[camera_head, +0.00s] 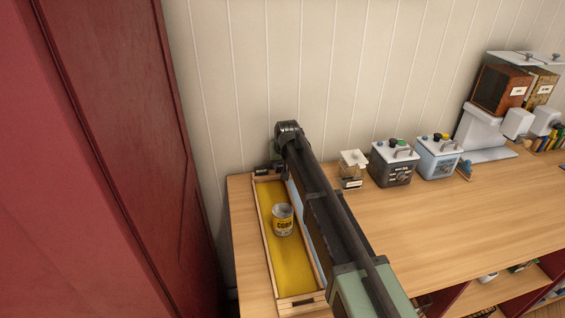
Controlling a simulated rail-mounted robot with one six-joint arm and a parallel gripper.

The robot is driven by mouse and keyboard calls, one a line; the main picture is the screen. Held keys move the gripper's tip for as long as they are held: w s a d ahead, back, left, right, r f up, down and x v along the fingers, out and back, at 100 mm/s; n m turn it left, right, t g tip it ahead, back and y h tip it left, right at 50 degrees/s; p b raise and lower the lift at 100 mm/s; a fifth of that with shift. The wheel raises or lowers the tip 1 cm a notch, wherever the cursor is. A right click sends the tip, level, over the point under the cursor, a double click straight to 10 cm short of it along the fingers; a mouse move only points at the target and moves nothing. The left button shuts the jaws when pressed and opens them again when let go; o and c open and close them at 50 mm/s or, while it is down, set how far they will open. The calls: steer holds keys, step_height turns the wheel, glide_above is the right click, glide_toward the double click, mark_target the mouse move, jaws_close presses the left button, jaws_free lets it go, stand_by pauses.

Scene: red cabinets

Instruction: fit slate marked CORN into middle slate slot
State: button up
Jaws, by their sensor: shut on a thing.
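My gripper (274,166) is at the far left end of the wooden counter, low over the back edge of a wood-framed tray (265,232). My arm covers much of it. It appears shut on a small dark slate (262,171) at the tray's back edge. Any lettering on the slate is too small to read, and I cannot tell whether it sits in a slot. The middle slate slot is hidden behind my arm.
A light blue tray section (294,196) shows beside the yellow one, mostly behind my arm. A small jar (353,168), a dark box (394,163) and a pale blue box (438,157) stand to the right. A red cabinet (120,150) is close on the left.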

steer(key=shift+f+b, duration=0.55)
steer(key=shift+f, duration=0.05)
steer(key=o, duration=1)
steer(key=shift+o, duration=0.2)
steer(key=shift+r, duration=0.1)
steer(key=p+v, duration=1)
steer(key=shift+r, duration=0.3)
steer(key=shift+s, duration=0.2)
steer(key=s+d+m+g, duration=0.1)
steer(key=s+d, duration=0.6)
steer(key=s, duration=0.3)
steer(key=s+d+f+m+g+h, duration=0.1)
steer(key=s+d+g, duration=0.1)
steer(key=s+d, duration=0.6)
steer(key=s+d+m+g, duration=0.1)
steer(key=s+d, duration=0.6)
steer(key=s, duration=0.7)
steer(key=shift+d, duration=0.2)
